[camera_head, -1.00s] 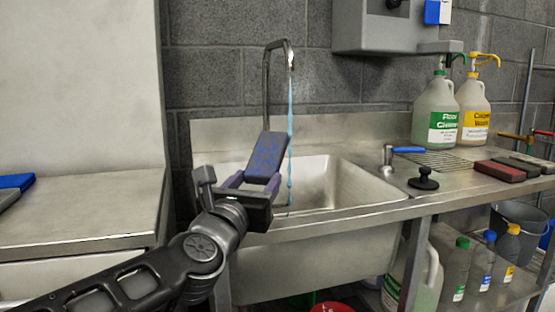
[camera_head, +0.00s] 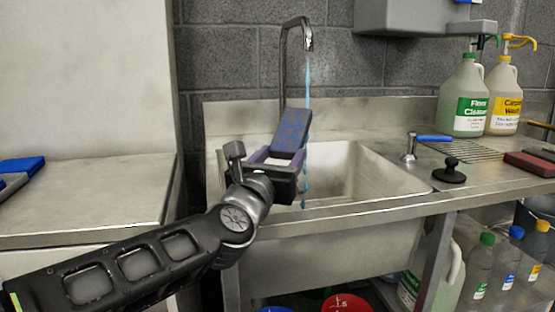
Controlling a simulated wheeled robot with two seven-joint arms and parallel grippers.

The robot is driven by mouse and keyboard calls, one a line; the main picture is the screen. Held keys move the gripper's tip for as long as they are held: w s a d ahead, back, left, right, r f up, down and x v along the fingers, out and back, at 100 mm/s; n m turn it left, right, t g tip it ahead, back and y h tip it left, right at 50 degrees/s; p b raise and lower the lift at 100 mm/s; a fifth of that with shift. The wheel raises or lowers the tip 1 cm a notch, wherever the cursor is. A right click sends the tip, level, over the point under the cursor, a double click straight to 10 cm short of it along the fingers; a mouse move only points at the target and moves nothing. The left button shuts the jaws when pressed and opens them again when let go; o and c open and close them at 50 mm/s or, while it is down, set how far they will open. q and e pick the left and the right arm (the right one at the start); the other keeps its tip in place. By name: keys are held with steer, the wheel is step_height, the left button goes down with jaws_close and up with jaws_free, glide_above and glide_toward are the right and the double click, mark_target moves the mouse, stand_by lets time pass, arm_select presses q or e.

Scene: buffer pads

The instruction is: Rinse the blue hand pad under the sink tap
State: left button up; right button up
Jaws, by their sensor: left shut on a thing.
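The blue hand pad (camera_head: 292,133) is a dark block with a mottled blue face, held tilted upward over the left part of the sink. My left gripper (camera_head: 276,160) is shut on its lower end. The sink tap (camera_head: 306,38) is a tall curved metal pipe behind the pad. A thin blue stream of water (camera_head: 307,85) falls from it and passes along the pad's right edge; I cannot tell whether it touches the pad. The sink basin (camera_head: 365,180) is steel and open below. My right gripper is not in view.
A blue-handled lever (camera_head: 432,138) and a black knob-topped plug (camera_head: 449,172) sit on the counter right of the basin. Cleaner jugs (camera_head: 464,98) stand behind, and a red pad (camera_head: 530,163) lies at far right. A steel counter (camera_head: 90,195) with a blue item is at left.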

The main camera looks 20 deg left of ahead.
arm_select(q)
steer(key=w+p, duration=0.1)
steer(key=w, duration=0.3)
steer(key=shift+w, duration=0.1)
steer(key=w+b, duration=0.1)
steer(key=w, duration=0.5)
steer(key=shift+w+a, duration=0.1)
steer(key=shift+w, duration=0.15)
steer(key=shift+s, duration=0.1)
stand_by(3.4)
steer(key=s+b, duration=0.2)
steer(key=s, duration=0.9)
steer(key=shift+s, duration=0.15)
